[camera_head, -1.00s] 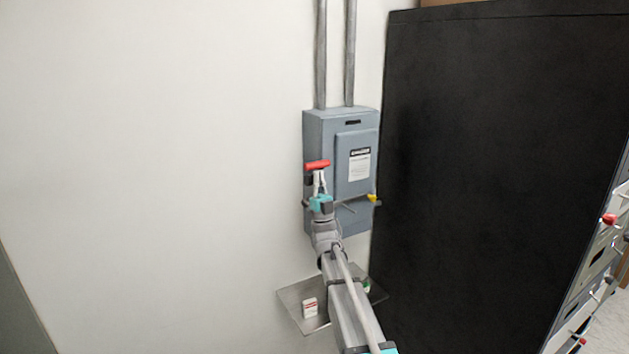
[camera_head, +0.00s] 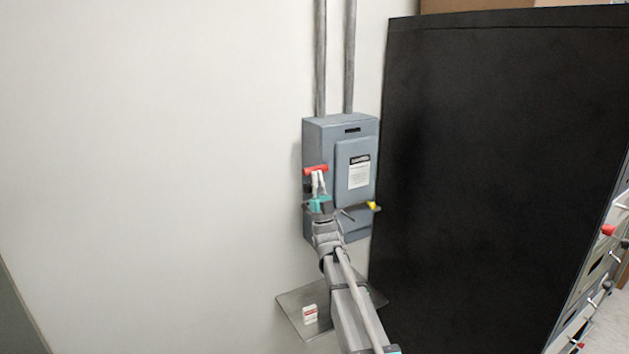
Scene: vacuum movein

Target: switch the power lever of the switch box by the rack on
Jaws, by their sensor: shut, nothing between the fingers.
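The grey switch box (camera_head: 345,140) is fixed to the white wall, left of the black rack (camera_head: 490,180). Its power lever has a red handle (camera_head: 316,169) that sticks out at the box's left side, about mid-height. My gripper (camera_head: 318,178) is shut with nothing in it. Its fingers point up, with their tips just below the red handle in the picture. Whether they touch the handle I cannot tell. My wrist and arm hide the lower left part of the box.
A yellow-ended part (camera_head: 373,206) sticks out at the box's lower right. A metal shelf (camera_head: 293,300) below carries a small white and red box (camera_head: 310,314). Red-tipped handles (camera_head: 608,230) show at far right. The wall on the left is clear.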

